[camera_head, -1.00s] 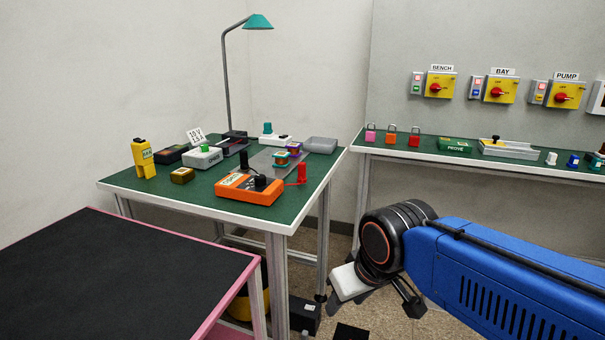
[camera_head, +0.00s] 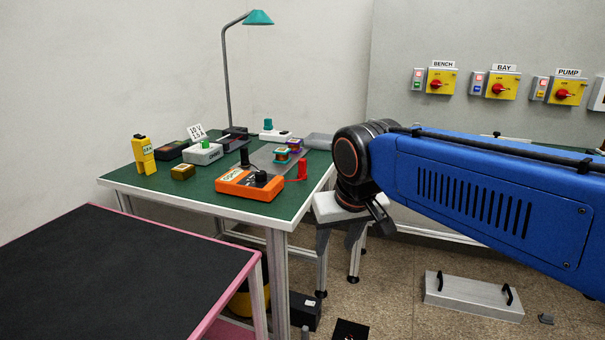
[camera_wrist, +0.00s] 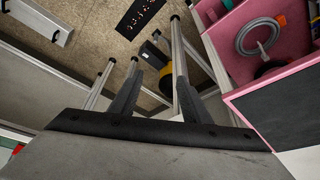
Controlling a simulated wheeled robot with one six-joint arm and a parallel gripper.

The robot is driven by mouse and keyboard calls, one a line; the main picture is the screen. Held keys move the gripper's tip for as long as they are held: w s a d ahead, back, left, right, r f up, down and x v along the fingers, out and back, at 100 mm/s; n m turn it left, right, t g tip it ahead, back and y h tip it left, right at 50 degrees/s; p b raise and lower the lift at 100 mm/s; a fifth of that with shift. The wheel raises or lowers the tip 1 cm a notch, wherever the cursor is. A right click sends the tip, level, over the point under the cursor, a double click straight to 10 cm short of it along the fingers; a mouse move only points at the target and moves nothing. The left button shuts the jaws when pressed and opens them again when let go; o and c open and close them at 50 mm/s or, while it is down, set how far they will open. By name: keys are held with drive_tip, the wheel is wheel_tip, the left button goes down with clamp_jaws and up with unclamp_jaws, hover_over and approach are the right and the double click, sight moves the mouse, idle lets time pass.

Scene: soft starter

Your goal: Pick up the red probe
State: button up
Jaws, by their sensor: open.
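The red probe (camera_head: 302,170) stands on the green-topped bench (camera_head: 285,212) near its right edge. It is just right of the orange meter (camera_head: 246,185). My gripper (camera_head: 340,243) points downward beyond the bench's right edge, to the right of and lower in the picture than the probe, apart from it. In the wrist view my gripper's two fingers (camera_wrist: 157,78) are spread with nothing between them, above the floor and bench legs. A small red patch (camera_wrist: 17,149) shows at that view's lower left; I cannot tell if it is the probe.
A yellow tester (camera_head: 143,156), a white box (camera_head: 202,153) and a grey tray (camera_head: 319,141) share the bench. A lamp (camera_head: 258,18) rises behind. A pink-edged black table (camera_head: 120,265) stands at front left. A metal case (camera_head: 474,296) lies on the floor.

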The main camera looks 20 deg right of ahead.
drive_tip(key=w+r+m+h, duration=0.1)
drive_tip(key=w+r+m, duration=0.2)
drive_tip(key=w+r, duration=0.8)
drive_tip(key=m+g+h, duration=0.1)
drive_tip(key=m+h, duration=0.1)
drive_tip(key=m, duration=0.2)
approach(302, 160)
drive_tip(key=x, duration=0.6)
drive_tip(key=shift+a+f, duration=0.1)
drive_tip(key=shift+f, duration=0.05)
drive_tip(key=shift+x, duration=2.85)
drive_tip(key=shift+w, duration=0.1)
clamp_jaws()
